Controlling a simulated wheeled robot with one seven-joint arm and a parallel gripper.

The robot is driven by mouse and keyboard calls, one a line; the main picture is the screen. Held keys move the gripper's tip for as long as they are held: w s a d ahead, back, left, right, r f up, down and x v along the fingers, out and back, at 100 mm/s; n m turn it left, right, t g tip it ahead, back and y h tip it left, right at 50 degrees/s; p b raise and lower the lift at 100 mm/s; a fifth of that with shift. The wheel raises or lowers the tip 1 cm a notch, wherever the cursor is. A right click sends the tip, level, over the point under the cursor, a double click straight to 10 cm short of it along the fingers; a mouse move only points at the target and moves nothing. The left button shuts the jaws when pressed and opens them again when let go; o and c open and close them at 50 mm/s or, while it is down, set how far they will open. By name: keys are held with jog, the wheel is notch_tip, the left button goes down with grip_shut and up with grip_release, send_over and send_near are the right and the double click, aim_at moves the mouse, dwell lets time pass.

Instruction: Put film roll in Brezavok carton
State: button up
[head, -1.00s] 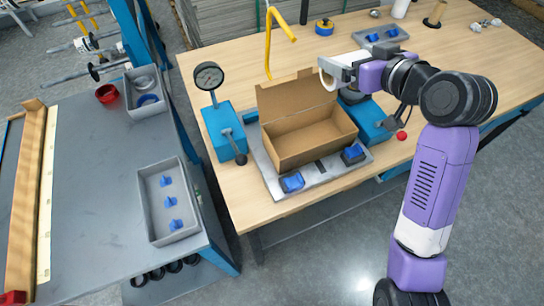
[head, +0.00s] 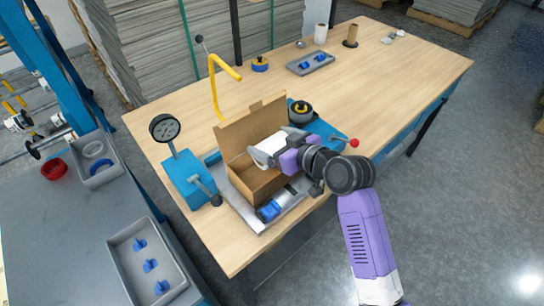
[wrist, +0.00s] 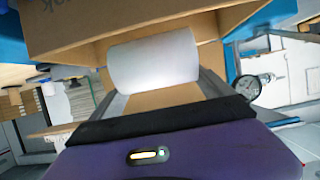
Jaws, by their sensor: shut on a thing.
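The film roll (head: 268,146) is a white cylinder held in my gripper (head: 263,157). In the wrist view, the roll (wrist: 153,60) lies crosswise between the two grey fingers. An open brown carton (head: 250,180) stands on a grey plate on the wooden table, its back flap raised. My gripper is shut on the roll over the carton's opening. I cannot tell how far the roll is below the rim. In the wrist view, the carton's cardboard wall (wrist: 90,45) is close behind the roll. My gripper hides part of the carton's right side.
A blue gauge stand (head: 188,178) is left of the carton; a blue unit with a red-knobbed lever (head: 353,143) is right. A yellow hook (head: 214,85) rises behind. The table's right side is mostly clear. A grey tray (head: 125,240) sits on the left bench.

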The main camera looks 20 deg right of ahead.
jog(key=shift+f, duration=3.05)
jog(key=shift+f, duration=0.15)
jog(key=o, duration=1.3)
jog(key=shift+s+d+r, duration=0.1)
jog(key=shift+s+r, duration=0.05)
jog(key=shift+r, duration=0.05)
jog(key=b+v, duration=0.1)
jog(key=v, duration=1)
jog(key=shift+s, duration=0.35)
jog(key=shift+r, duration=0.1)
